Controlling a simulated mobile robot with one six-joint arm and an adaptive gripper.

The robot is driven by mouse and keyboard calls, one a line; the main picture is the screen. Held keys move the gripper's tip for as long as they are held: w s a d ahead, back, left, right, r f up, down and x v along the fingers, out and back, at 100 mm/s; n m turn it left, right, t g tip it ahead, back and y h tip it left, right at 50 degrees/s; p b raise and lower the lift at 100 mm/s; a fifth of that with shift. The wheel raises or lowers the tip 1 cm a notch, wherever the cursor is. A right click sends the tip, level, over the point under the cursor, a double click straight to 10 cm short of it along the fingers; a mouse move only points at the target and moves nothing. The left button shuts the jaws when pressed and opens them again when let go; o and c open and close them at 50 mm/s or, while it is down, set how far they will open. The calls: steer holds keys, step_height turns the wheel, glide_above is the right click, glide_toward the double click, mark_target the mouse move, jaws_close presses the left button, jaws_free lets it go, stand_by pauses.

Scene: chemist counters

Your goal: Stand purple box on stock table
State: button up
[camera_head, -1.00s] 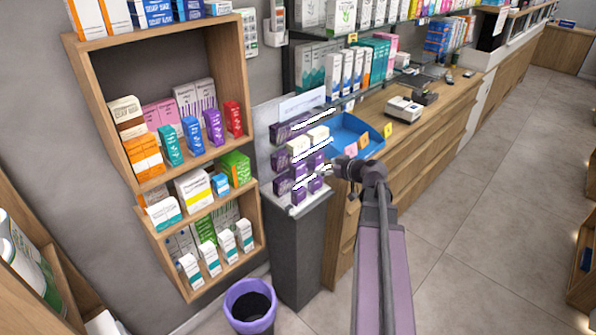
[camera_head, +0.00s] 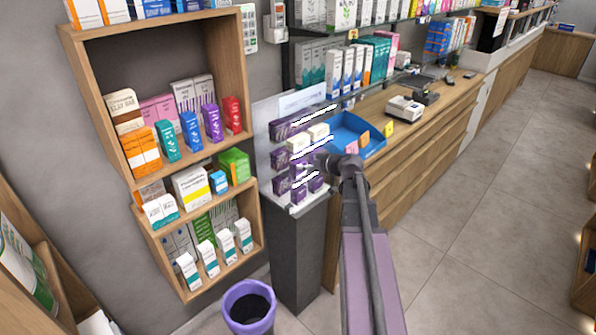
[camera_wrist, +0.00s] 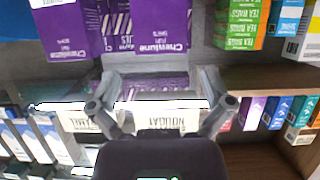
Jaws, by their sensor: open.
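Several purple boxes (camera_head: 299,191) with white lettering stand in tiers on a display atop a dark grey stand. Purple boxes also fill the top of the wrist view (camera_wrist: 160,24). My gripper (camera_head: 312,163) is at the front of this display, beside the boxes, and partly hides them. In the wrist view my gripper (camera_wrist: 159,82) has its fingers spread. A purple box (camera_wrist: 155,88) and a cream box marked NOUGAT (camera_wrist: 172,118) show between and beyond the fingers; I see no grip on either. I cannot tell which surface is the stock table.
A wooden shelf unit (camera_head: 247,75) with many boxes is on the left wall. A purple-rimmed bin (camera_head: 247,290) stands on the floor. The floor at the right is clear.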

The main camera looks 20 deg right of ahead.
mark_target(298, 160)
stand_by(0.3)
steer(key=shift+b+x, duration=1.05)
steer(key=shift+x, duration=1.55)
steer(key=c, duration=1)
steer(key=shift+r, duration=0.2)
steer(key=shift+r+p, duration=0.75)
steer(key=shift+p, duration=0.25)
steer(key=s+d, duration=0.2)
steer(key=s, duration=0.3)
steer(key=s+d, duration=0.2)
steer(key=s, duration=0.4)
steer(key=s+d, duration=0.2)
steer(key=s, duration=0.4)
steer(key=shift+f, duration=0.15)
